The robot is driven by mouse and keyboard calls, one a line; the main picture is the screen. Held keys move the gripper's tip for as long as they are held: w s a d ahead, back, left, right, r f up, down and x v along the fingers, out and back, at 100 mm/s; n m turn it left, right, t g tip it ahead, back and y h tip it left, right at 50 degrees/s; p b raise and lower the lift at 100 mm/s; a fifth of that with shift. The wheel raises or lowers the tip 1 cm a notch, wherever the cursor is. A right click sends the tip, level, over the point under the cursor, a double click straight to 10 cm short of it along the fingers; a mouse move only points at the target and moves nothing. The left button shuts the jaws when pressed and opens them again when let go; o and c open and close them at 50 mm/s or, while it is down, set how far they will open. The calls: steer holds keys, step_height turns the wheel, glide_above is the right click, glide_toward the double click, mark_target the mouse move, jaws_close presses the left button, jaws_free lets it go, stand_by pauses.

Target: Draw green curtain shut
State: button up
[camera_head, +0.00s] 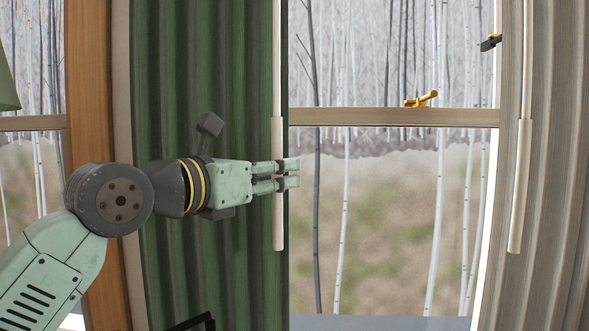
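The green curtain (215,110) hangs in vertical folds over the left part of the window, its right edge near the picture's middle. A thin white wand with a thicker handle (278,225) hangs along that edge. My gripper (289,173) reaches in from the left across the green curtain. Its two fingers lie close together at the upper part of the handle, and their tips reach a little past it to the right. They look closed around the handle, which shows above and below them. The fingers hide a short stretch of it.
A beige curtain (553,130) with its own white wand (520,190) hangs at the right. Bare window glass lies between the curtains, crossed by a wooden rail (370,117) with a brass latch (422,99). A wooden post (92,100) stands left. A lampshade edge (7,88) shows far left.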

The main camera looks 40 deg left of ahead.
steer(key=shift+w, duration=0.35)
steer(key=shift+s, duration=0.1)
steer(key=shift+c, duration=0.4)
jaws_close()
